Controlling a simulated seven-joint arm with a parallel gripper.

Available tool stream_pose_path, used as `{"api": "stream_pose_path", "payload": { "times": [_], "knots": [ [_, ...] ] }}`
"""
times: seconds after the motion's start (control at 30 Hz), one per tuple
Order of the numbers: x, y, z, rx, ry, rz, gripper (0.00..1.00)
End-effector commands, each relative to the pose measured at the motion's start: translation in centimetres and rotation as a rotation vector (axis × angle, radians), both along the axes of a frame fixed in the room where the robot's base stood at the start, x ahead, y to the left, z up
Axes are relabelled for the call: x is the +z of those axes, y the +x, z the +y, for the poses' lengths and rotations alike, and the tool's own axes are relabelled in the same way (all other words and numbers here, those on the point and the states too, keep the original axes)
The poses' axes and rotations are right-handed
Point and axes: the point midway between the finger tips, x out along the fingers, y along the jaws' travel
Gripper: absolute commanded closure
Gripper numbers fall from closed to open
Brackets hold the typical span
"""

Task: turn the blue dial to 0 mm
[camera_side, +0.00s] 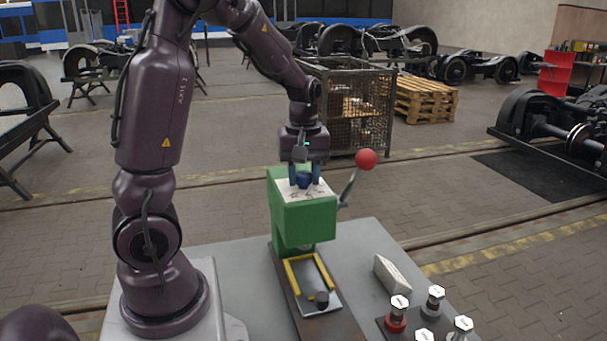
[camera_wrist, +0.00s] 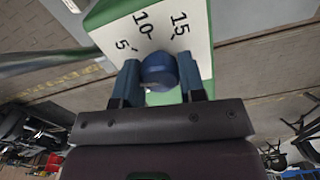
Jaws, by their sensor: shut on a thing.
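The blue dial (camera_side: 304,180) is on top of the green press-like machine (camera_side: 306,219), on a white scale plate (camera_side: 316,193). In the wrist view the dial (camera_wrist: 159,71) is a round blue knob between the two fingers of my gripper (camera_wrist: 158,84). The scale (camera_wrist: 193,41) shows the marks 5, 10 and 15; a 0 mark is not visible there. My gripper (camera_side: 305,176) points down from above and is shut on the dial. The dial's pointer cannot be made out.
A lever with a red ball (camera_side: 366,159) sticks out to the right of the machine. On the grey table (camera_side: 236,262) are a pale wedge-shaped block (camera_side: 391,274) and several white-topped pieces, one with a red base (camera_side: 397,317). A yellow-edged tray (camera_side: 308,280) lies at the machine's foot.

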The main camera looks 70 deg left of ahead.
Motion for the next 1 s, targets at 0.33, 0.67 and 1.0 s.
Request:
{"api": "stream_pose_path", "payload": {
  "times": [0.33,0.67,1.0],
  "knots": [
    [0.14,0.10,0.10,0.151,0.003,-0.004,0.86],
    [0.15,0.08,0.12,0.185,0.003,-0.005,0.86],
    [0.15,0.07,0.12,0.186,0.003,-0.005,0.44]
  ]
}}
